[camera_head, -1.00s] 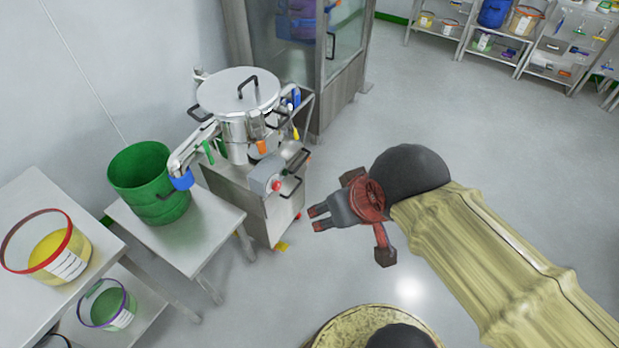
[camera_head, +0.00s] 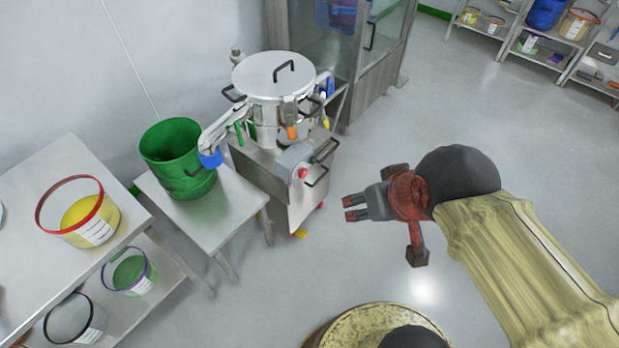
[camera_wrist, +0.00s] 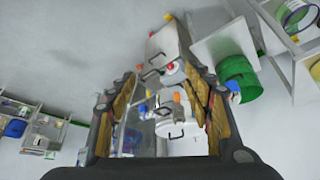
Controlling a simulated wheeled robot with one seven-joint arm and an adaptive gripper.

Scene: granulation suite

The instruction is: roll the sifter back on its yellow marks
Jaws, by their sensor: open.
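The sifter (camera_head: 272,78), a steel drum with a black-handled lid, stands on a wheeled steel cart (camera_head: 300,198) near the wall. The cart has black handles (camera_head: 318,178) on the side nearest my gripper. A red wheel shows at its foot, and a small yellow patch (camera_head: 300,234) is on the floor at its near corner. The other marks are hidden or cannot be made out. My gripper (camera_head: 346,209) is open and empty, to the right of the cart and apart from it. In the wrist view the sifter (camera_wrist: 183,143) appears upside down between the open fingers (camera_wrist: 165,75).
A green bucket (camera_head: 176,150) stands on a low steel table (camera_head: 225,205) left of the sifter. A glass-doored cabinet (camera_head: 375,75) stands behind it. A table with tubs (camera_head: 40,170) is at left. Open floor (camera_head: 470,100) lies to the right. A round drum (camera_head: 340,325) is at the front.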

